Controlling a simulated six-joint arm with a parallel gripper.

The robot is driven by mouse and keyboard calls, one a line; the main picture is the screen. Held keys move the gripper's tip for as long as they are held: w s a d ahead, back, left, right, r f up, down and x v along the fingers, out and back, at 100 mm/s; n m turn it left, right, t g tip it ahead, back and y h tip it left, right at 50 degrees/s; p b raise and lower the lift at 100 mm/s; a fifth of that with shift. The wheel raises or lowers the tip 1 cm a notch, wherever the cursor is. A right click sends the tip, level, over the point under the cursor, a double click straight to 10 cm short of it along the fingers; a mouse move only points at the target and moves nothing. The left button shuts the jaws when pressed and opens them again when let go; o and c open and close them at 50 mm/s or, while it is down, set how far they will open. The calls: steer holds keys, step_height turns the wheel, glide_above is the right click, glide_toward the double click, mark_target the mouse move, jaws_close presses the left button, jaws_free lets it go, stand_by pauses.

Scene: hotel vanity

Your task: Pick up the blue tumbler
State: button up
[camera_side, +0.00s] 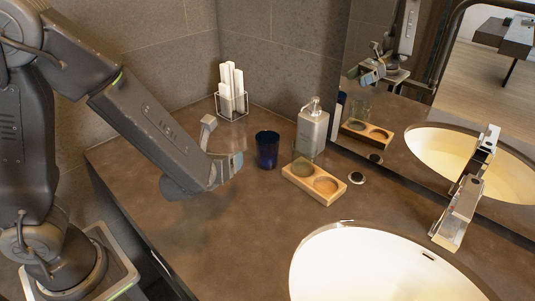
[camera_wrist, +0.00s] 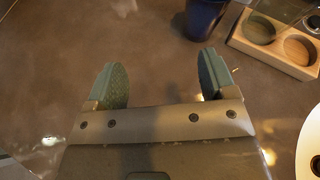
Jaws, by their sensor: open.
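The blue tumbler (camera_side: 267,150) is dark blue and stands upright on the brown vanity top, left of the wooden tray. It also shows at the top of the wrist view (camera_wrist: 203,18), where its upper part is cut off by the frame edge. My gripper (camera_side: 222,146) is open and empty, to the left of the tumbler in the side view and apart from it. In the wrist view the two green-padded fingers of my gripper (camera_wrist: 162,80) are spread, with bare counter between them, and the tumbler lies beyond the right finger.
A wooden tray (camera_side: 328,199) with two round recesses sits right of the tumbler. A soap dispenser (camera_side: 312,130) stands behind it, and a clear holder with white rolls (camera_side: 232,105) stands at the back. The sink (camera_side: 380,265) and faucet (camera_side: 459,205) are at right. The front-left counter is clear.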

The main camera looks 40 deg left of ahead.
mark_target(262, 157)
steer(key=d+m, duration=0.1)
steer(key=w+d+f+m+h, duration=0.1)
steer(key=d+f+m+h, duration=0.1)
steer(key=shift+w+m+t, duration=0.25)
steer(key=shift+m+t, duration=0.05)
steer(key=shift+t, duration=0.1)
steer(key=shift+w+d+f+m, duration=0.25)
steer(key=shift+d+m, duration=0.05)
steer(key=x, duration=0.8)
steer(key=shift+w+d+r, duration=0.1)
steer(key=shift+w, duration=0.1)
steer(key=shift+x, duration=2.6)
steer(key=shift+w+d+r, duration=0.15)
steer(key=shift+d+r, duration=0.05)
steer(key=shift+c, duration=0.2)
steer(key=c, duration=0.8)
